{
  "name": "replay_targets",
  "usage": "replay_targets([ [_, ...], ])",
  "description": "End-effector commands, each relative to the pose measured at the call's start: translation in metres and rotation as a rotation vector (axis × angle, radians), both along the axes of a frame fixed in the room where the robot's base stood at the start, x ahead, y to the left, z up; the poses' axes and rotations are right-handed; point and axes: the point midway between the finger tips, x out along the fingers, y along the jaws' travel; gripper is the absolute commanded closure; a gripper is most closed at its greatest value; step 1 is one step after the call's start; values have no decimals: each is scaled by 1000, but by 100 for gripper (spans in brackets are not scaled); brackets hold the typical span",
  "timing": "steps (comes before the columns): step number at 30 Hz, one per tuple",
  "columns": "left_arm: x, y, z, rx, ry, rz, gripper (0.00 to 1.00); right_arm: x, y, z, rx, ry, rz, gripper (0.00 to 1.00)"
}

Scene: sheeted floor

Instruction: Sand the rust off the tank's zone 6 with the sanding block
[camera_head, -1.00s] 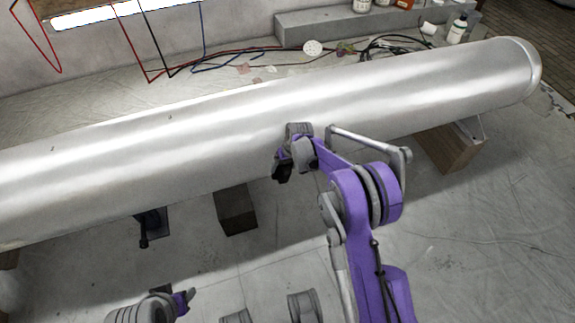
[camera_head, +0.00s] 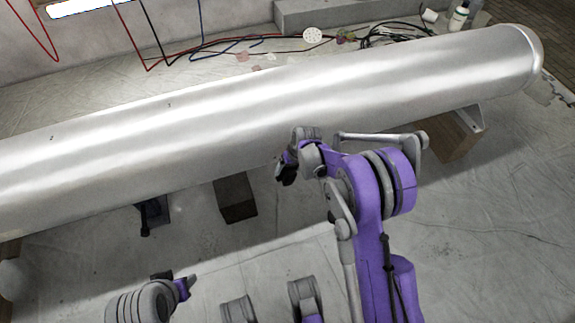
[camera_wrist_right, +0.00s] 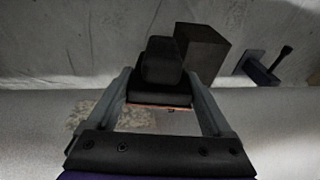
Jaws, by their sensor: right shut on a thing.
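The tank (camera_head: 400,85) is a long silver-grey cylinder lying across the head view; its wall fills the lower right wrist view (camera_wrist_right: 285,125). My right gripper (camera_head: 287,164) is at the tank's near side, around the middle of its length. In the wrist view my right gripper (camera_wrist_right: 160,78) is shut on the black sanding block (camera_wrist_right: 160,92), which has a raised knob and a thin orange-brown lower edge. A mottled brownish rust patch (camera_wrist_right: 92,113) shows beside and under the fingers. I cannot tell whether the block touches the tank. My left gripper (camera_head: 186,287) is low at left, its jaws unclear.
Dark support blocks (camera_head: 235,198) and a wooden block (camera_head: 455,138) stand under the tank. A dark bracket (camera_head: 150,214) stands to the left. The sheeted floor at right front is clear.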

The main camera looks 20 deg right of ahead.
Motion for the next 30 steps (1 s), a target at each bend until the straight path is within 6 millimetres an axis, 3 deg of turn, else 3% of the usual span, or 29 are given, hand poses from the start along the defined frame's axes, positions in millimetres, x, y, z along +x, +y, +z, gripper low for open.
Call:
replay_targets([
  [8, 0, 0, 0, 0, 0, 0, 50, -3, 0, 0, 0, 0, 0, 92],
  [18, 0, 0, -2, 0, 0, 0, 50, -29, -1, -4, 0, 0, 0, 92],
  [30, 0, 0, 0, 0, 0, 0, 50, -30, -1, 2, 0, 0, 0, 92],
])
